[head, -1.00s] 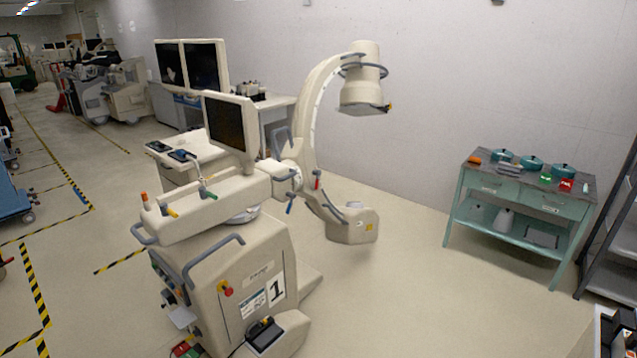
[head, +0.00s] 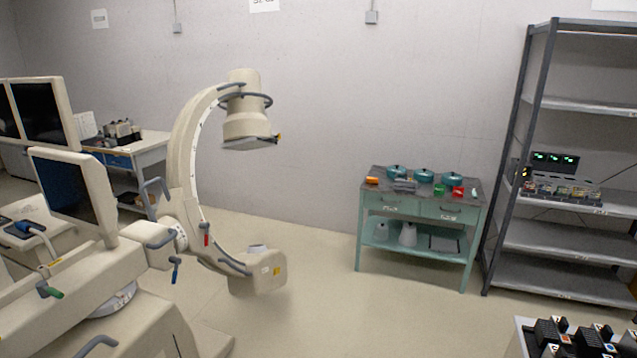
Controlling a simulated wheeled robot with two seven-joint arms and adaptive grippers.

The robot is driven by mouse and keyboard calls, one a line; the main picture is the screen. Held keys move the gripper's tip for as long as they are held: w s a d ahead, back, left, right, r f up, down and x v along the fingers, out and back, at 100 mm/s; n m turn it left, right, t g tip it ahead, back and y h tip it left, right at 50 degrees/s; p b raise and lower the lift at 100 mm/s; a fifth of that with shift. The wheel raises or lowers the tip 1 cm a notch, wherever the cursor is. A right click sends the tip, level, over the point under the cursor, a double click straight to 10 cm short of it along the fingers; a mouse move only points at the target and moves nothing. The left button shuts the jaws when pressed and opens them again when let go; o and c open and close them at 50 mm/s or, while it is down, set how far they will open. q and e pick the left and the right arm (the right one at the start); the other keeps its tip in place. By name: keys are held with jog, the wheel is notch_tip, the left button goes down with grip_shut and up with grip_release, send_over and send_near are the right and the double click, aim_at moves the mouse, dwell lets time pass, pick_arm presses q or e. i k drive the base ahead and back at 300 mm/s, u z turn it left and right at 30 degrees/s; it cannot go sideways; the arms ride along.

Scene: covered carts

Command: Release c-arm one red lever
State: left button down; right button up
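The C-arm (head: 188,150) stands at the left, a cream curved arm with a cylindrical head at its top and a box-shaped end low down. A small red lever (head: 206,234) hangs roughly upright at the joint where the curve meets the horizontal arm. A blue lever (head: 175,270) hangs below and left of it. A green-handled lever (head: 49,291) sits on the cream body at the lower left. The number label on the machine's front is out of view now. Neither of my grippers is in view.
A teal workbench (head: 376,228) with pots and small coloured items stands against the wall. A grey metal shelf (head: 539,103) stands to its right. A surface with black devices (head: 567,337) is at the bottom right. Open floor lies between the C-arm and workbench.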

aim_at(205, 226)
jog(key=z, duration=0.45)
jog(key=i, duration=1.95)
jog(key=u, duration=0.5)
jog(key=i, duration=1.5)
jog(key=u, duration=1.1)
jog(key=i, duration=0.35)
jog(key=u, duration=0.25)
